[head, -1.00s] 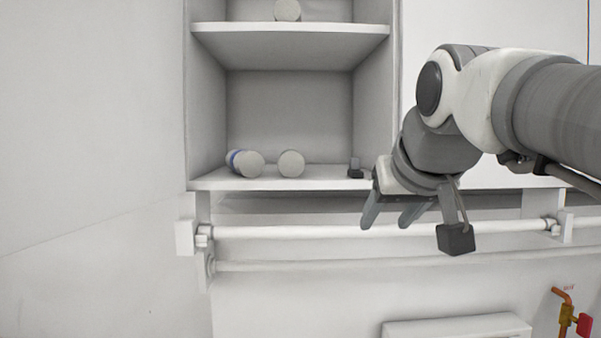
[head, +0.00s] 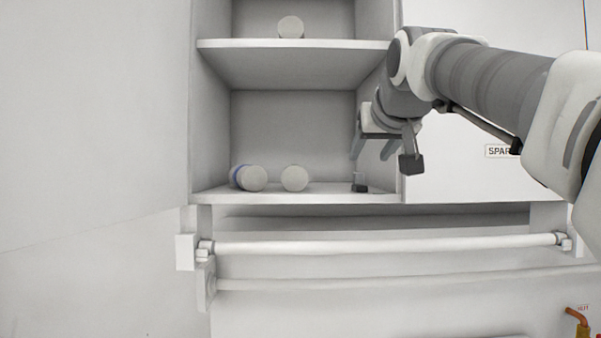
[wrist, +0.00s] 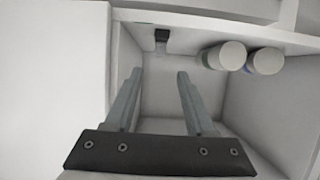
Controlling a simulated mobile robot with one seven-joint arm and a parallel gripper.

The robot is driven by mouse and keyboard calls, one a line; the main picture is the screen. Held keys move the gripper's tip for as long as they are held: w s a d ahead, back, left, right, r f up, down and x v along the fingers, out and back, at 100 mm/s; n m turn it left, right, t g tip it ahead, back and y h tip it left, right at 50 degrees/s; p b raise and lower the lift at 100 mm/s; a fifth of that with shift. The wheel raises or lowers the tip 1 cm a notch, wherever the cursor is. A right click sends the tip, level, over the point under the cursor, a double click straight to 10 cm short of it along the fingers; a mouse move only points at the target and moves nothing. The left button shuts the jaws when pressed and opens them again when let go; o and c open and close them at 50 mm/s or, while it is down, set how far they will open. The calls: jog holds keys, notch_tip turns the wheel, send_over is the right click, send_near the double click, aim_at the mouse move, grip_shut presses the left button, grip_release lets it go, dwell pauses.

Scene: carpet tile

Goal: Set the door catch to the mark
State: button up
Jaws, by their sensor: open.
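The door catch looks like a small dark block with a grey part (head: 359,186), at the right end of the lower shelf's front. It also shows in the wrist view as a dark block (wrist: 162,36) near the top, beyond my fingertips. I cannot make out a mark on or beside it. My gripper (head: 373,153) is open and empty, at the right side of the open compartment. In the head view it is above the catch and apart from it. Its two fingers (wrist: 159,75) point toward the catch in the wrist view, with a clear gap between them.
Another (head: 291,27) is on the upper shelf. A closed white panel (head: 455,170) is to the right; rails (head: 380,244) run below.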

aim_at(359, 173)
jog(key=p+x, duration=0.1)
jog(key=x, duration=1)
jog(key=shift+p, duration=0.4)
grip_shut()
dwell(0.7)
